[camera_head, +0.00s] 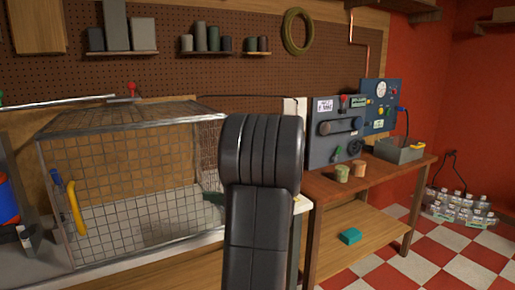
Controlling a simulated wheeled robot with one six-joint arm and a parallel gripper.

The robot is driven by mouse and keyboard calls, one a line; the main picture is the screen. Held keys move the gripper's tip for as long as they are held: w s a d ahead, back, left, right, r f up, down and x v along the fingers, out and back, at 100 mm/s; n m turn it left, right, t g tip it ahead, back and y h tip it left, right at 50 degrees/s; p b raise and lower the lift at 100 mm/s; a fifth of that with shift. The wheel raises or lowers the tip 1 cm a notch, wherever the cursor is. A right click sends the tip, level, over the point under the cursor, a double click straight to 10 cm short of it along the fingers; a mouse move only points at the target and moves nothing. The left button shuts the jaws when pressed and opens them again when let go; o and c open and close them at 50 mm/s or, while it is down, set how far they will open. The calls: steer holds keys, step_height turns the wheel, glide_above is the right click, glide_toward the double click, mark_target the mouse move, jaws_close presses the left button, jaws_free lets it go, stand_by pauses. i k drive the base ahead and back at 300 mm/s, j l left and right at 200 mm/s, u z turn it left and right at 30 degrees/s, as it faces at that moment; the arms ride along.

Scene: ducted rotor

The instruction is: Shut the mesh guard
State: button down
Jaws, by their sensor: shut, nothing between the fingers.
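The mesh guard (130,192) is a box of wire mesh with a pale metal frame, standing on the bench at the left. A yellow handle (76,208) sits upright near the left edge of its front, with a small blue part beside it. I cannot tell whether the front panel is fully closed or slightly ajar. The guard's right end is partly hidden behind my black arm, which rises in the middle of the picture. My gripper does not show. No rotor can be made out clearly inside the mesh.
Bottles (460,207) stand on the checkered floor at far right. A red-and-blue object (8,200) is at the left edge. Pegboard shelves line the wall.

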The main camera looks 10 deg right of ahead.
mark_target(40, 136)
steer(key=i+l, duration=0.2)
steer(key=i, duration=0.15)
steer(key=i+l, duration=0.2)
steer(key=i, duration=0.15)
steer(key=i+l+u, duration=0.25)
steer(key=i+l, duration=0.35)
